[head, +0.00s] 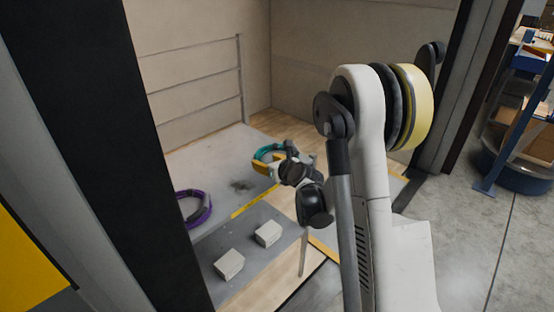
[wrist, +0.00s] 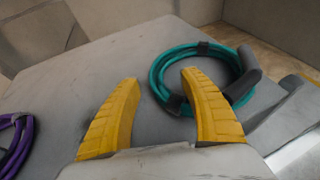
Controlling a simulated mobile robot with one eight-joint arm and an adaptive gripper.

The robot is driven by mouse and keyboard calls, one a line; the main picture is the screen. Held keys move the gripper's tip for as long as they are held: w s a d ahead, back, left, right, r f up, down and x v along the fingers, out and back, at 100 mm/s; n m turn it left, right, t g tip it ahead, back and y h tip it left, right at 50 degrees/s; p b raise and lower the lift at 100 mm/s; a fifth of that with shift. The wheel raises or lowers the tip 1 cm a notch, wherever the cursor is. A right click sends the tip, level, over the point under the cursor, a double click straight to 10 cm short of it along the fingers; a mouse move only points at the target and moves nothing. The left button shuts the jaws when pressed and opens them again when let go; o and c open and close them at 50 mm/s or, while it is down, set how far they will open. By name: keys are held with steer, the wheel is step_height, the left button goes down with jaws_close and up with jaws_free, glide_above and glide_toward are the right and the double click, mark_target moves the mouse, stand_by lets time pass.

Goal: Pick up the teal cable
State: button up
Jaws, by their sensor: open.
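The teal cable (wrist: 157,72) is a coil with dark straps, lying on a grey platform (wrist: 90,75). In the head view the teal cable (head: 262,151) is partly hidden behind my gripper (head: 262,164). The coil is ahead and to the right of the gap between the fingers.
A purple cable coil (head: 194,208) lies on the platform to the left, also at the wrist view's left edge (wrist: 16,140). Two pale blocks (head: 229,264) (head: 267,233) sit on a lower grey surface in front. A metal rail (head: 240,75) and walls stand behind. A dark post (head: 120,150) rises at left.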

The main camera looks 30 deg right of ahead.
mark_target(261, 159)
steer(key=b+x, duration=0.1)
steer(key=x, duration=0.3)
steer(key=shift+w+a+f+b, duration=0.1)
steer(key=shift+a+b, duration=0.1)
steer(key=shift+b, duration=0.1)
jaws_close()
